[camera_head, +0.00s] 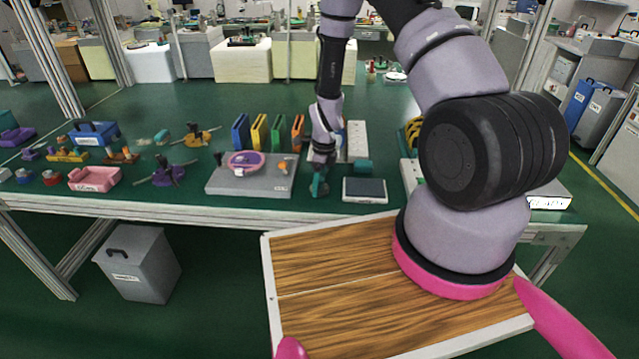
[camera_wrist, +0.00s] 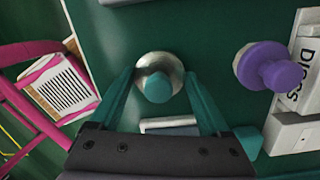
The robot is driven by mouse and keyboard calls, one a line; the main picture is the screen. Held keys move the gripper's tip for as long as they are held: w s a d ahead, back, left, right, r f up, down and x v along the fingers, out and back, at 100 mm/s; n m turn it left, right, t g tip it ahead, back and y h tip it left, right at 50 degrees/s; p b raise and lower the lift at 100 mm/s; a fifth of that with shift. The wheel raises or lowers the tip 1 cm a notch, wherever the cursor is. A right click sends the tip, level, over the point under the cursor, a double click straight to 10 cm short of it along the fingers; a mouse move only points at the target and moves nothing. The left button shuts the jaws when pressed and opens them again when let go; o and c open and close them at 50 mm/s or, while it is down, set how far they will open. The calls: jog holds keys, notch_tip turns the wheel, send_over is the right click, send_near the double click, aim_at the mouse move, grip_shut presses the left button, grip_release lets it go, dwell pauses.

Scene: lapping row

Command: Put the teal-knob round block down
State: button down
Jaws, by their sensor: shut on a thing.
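The teal-knob round block (camera_wrist: 157,84) is a pale metallic disc with a teal knob on top, seen in the wrist view. My gripper (camera_wrist: 160,76) has its teal fingers on either side of it, shut on it. In the head view my gripper (camera_head: 320,185) is low over the green bench, between a grey plate and a dark-topped flat device. The block is not clear there, and I cannot tell whether its underside touches the bench. A purple-knob round block (camera_wrist: 268,68) stands apart to the right in the wrist view.
A white box marked DISCS (camera_wrist: 300,85) is at the wrist view's right. In the head view, the grey plate (camera_head: 225,181) bears a purple ring, and the flat device (camera_head: 364,189) lies close right of my gripper. Several coloured upright slabs (camera_head: 258,131) stand behind; tools crowd the left.

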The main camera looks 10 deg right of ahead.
grip_release()
jog(key=shift+f, duration=0.1)
notch_tip(320, 180, up, 12)
jog(key=d, duration=0.1)
jog(key=shift+r, duration=0.2)
jog(key=s+d+r+n+t+y, duration=0.15)
jog(key=r+n, duration=0.25)
jog(key=r, duration=0.9)
jog(key=s+r+n+t, duration=0.25)
jog(key=r+n, duration=0.25)
jog(key=r, duration=0.7)
jog(key=s+d+r+n+t, duration=0.3)
jog(key=s+r+n, duration=0.8)
jog(key=s+r, duration=0.4)
jog(key=s, duration=0.3)
jog(key=shift+s+r, duration=0.25)
jog(key=shift+r, duration=0.15)
jog(key=shift+d+h, duration=0.1)
jog(key=shift+h, duration=0.15)
